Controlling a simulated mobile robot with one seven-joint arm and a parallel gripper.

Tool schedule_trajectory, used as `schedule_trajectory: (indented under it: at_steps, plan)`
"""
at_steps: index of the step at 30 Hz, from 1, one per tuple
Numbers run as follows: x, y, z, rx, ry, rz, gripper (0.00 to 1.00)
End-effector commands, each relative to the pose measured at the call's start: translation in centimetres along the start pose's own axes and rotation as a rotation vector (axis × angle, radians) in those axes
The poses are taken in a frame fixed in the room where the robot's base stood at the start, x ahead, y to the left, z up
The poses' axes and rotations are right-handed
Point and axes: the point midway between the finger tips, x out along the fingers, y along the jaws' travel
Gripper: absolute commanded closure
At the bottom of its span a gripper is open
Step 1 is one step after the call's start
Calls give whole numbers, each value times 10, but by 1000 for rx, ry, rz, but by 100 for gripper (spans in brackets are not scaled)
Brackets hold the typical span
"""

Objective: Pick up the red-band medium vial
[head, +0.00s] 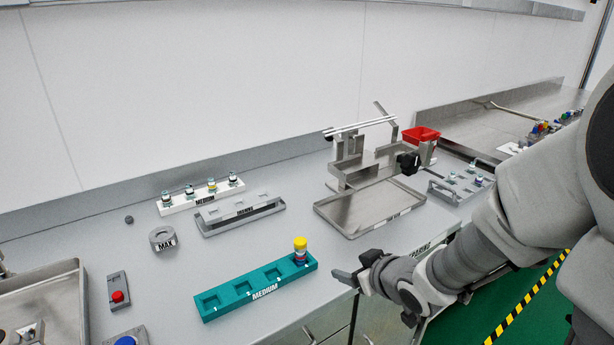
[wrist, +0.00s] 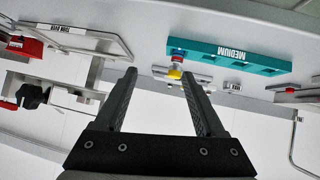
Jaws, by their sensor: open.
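A yellow-capped vial (head: 300,250) stands upright in the right-end slot of the teal MEDIUM rack (head: 235,295). In the wrist view the vial (wrist: 178,57) shows reddish and blue parts near its yellow cap, and the teal rack (wrist: 240,57) shows upside down. The vial's band is too small to read surely. My gripper (head: 348,272) is open and empty, to the right of the rack's right end and apart from the vial. In the wrist view the vial lies beyond the fingertips (wrist: 158,74), nearer the right finger.
A white rack (head: 178,208) with several small vials and a grey rack (head: 240,218) stand behind. A metal tray stand (head: 370,205) and a red container (head: 421,134) are further right. A round MAX holder (head: 163,239) and a red-button box (head: 118,293) sit left.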

Motion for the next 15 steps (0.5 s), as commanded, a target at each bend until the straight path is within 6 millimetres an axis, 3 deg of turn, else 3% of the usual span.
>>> schedule_trajectory:
  at_steps: [4, 10, 15]
  plan:
    - [14, -21, -2, 43, 105, -109, 29]
    - [22, -32, -7, 61, 162, -162, 29]
    - [54, -38, -11, 61, 164, -164, 29]
